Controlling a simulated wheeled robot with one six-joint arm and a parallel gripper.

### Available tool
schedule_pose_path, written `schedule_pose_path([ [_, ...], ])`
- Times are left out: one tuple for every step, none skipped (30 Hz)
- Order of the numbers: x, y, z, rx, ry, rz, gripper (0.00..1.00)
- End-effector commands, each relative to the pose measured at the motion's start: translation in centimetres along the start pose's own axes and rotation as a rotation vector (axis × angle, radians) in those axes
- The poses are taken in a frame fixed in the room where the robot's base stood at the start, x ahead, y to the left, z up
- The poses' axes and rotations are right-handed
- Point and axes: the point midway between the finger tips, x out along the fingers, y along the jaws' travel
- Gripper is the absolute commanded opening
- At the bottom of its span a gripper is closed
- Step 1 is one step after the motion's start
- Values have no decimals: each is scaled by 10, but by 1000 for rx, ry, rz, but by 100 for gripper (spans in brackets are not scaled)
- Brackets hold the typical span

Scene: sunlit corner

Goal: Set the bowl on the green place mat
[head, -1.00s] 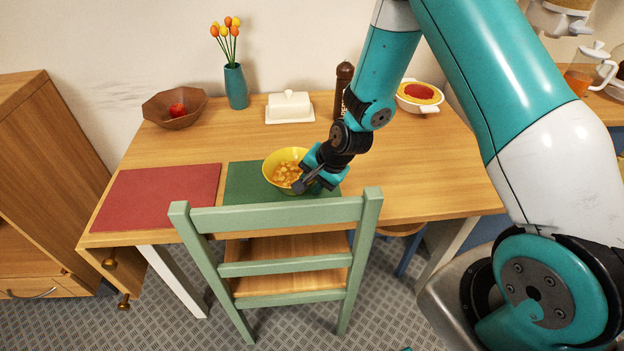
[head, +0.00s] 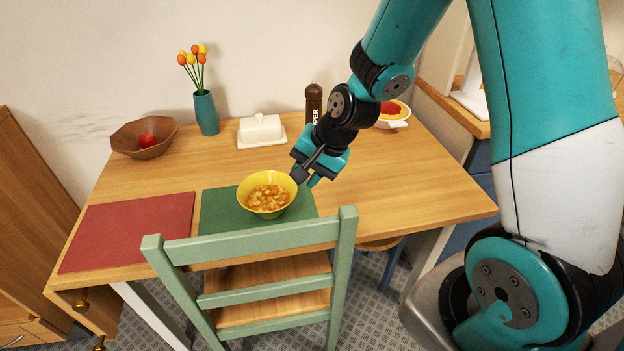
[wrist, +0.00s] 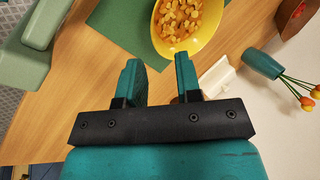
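The yellow bowl (head: 267,212), filled with chunky orange-yellow food, stands upright on the green place mat (head: 220,212). The mat shows around its left and right sides. My gripper (head: 306,177) is just off the bowl's upper right rim, above the table. In the wrist view my gripper (wrist: 160,75) has its two fingers apart with nothing between them. The bowl (wrist: 207,42) lies beyond the fingertips there, on the green mat (wrist: 128,30), with a small gap to the fingers.
A red mat (head: 128,232) lies to the left. A green chair (head: 250,238) stands at the table's front edge. A wooden bowl (head: 143,140), vase (head: 206,113), butter dish (head: 261,130), pepper mill (head: 313,98) and a dish (head: 396,113) line the back. The table's right side is clear.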

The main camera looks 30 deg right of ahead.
Motion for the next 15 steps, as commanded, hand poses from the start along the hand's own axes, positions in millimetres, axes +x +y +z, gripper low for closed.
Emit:
schedule_pose_path([
  [-15, -12, 15, -85, -21, -5, 32],
  [-24, -18, 26, -151, -41, -5, 32],
  [-39, -26, 44, -252, -71, -5, 32],
  [-51, -31, 59, -337, -95, -3, 32],
  [-63, -35, 74, -425, -121, -3, 32],
  [-80, -38, 96, -545, -156, -3, 32],
  [-92, -39, 111, -633, -180, -3, 32],
  [-104, -38, 126, -721, -205, -2, 32],
  [-118, -35, 144, -832, -235, -3, 32],
  [-129, -33, 156, -910, -257, -4, 32],
  [-138, -29, 168, -982, -277, -4, 32],
  [-149, -24, 180, -1070, -299, -4, 32],
  [-156, -20, 188, -1128, -315, -4, 32],
  [-162, -16, 195, -1179, -329, -5, 32],
  [-169, -12, 203, -1236, -345, -5, 32],
])
